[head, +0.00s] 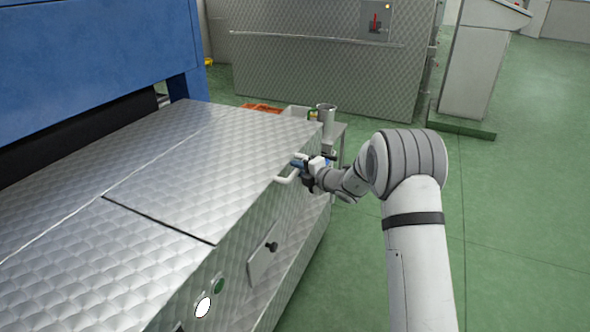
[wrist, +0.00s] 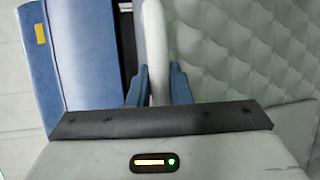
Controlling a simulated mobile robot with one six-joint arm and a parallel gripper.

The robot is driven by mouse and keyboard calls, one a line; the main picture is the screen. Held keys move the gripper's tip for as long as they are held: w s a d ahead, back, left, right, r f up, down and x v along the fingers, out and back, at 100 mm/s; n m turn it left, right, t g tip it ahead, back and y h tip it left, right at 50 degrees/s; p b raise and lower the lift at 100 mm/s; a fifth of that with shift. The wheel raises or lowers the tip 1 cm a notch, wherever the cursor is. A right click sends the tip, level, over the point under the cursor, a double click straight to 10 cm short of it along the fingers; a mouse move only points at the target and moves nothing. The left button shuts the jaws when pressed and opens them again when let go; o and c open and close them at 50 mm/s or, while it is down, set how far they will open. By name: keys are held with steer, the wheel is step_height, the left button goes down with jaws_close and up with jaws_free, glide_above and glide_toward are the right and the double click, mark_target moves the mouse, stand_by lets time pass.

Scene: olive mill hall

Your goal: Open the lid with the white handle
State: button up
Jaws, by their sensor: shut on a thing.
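The lid (head: 205,165) is a quilted metal panel on top of the long metal housing. It lies flat, flush with the panel beside it. The white handle (head: 286,180) sits at the lid's right edge in the head view. My gripper (head: 301,165) is at this handle, reaching in from the right. In the wrist view the handle (wrist: 157,45) is a pale bar running between the two blue-grey fingers of my gripper (wrist: 158,88), which are shut on it. Quilted metal (wrist: 235,45) fills the right of that view. My gripper hides part of the handle in the head view.
The housing's front has a black knob (head: 271,246) on a small plate, a green button (head: 218,286) and a white button (head: 203,307). A metal cup (head: 326,114) stands behind my gripper. A blue machine frame (head: 90,45) rises at left. Green floor is clear at right.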

jaws_close()
